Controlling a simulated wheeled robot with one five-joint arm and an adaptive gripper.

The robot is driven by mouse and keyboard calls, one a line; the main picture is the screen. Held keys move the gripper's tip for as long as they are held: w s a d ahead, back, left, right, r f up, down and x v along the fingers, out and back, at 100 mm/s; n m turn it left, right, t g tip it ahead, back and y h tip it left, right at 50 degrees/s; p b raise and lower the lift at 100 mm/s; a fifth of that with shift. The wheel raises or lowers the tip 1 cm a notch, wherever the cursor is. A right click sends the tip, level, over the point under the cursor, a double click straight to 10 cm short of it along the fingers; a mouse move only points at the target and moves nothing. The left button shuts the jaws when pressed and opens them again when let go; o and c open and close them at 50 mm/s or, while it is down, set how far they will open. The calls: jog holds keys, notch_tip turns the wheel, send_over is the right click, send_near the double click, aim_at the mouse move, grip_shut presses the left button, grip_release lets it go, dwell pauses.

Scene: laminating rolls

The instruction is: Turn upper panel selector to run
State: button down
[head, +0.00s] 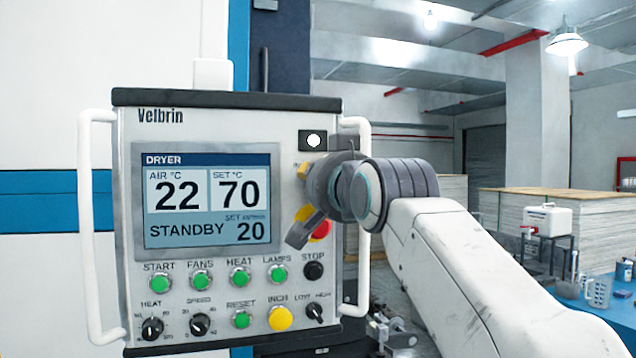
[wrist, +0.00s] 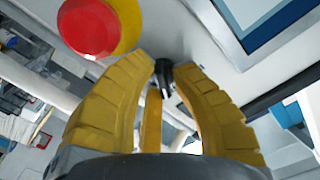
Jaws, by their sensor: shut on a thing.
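The upper panel selector (wrist: 164,74) is a small dark knob, seen in the wrist view between my fingertips. My gripper (wrist: 172,79) has its yellow fingers closed around it from both sides. Which way the knob points cannot be told. In the head view my gripper (head: 303,190) is at the panel's upper right, beside the display, and its body hides the selector. The control panel (head: 128,230) is a grey box with white side handles. Its display (head: 210,195) reads DRYER, 22, 70, STANDBY and 20.
A red stop button on a yellow base (wrist: 90,28) sits close beside my fingers and is partly hidden in the head view. Green buttons (head: 160,283), a yellow button (head: 280,318) and black knobs (head: 152,328) line the lower panel. A blue table (head: 600,295) stands right.

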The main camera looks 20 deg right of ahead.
dwell(0.4)
jog(key=c, duration=1.2)
grip_release()
jog(key=shift+w+f, duration=0.1)
jog(key=s, duration=1.2)
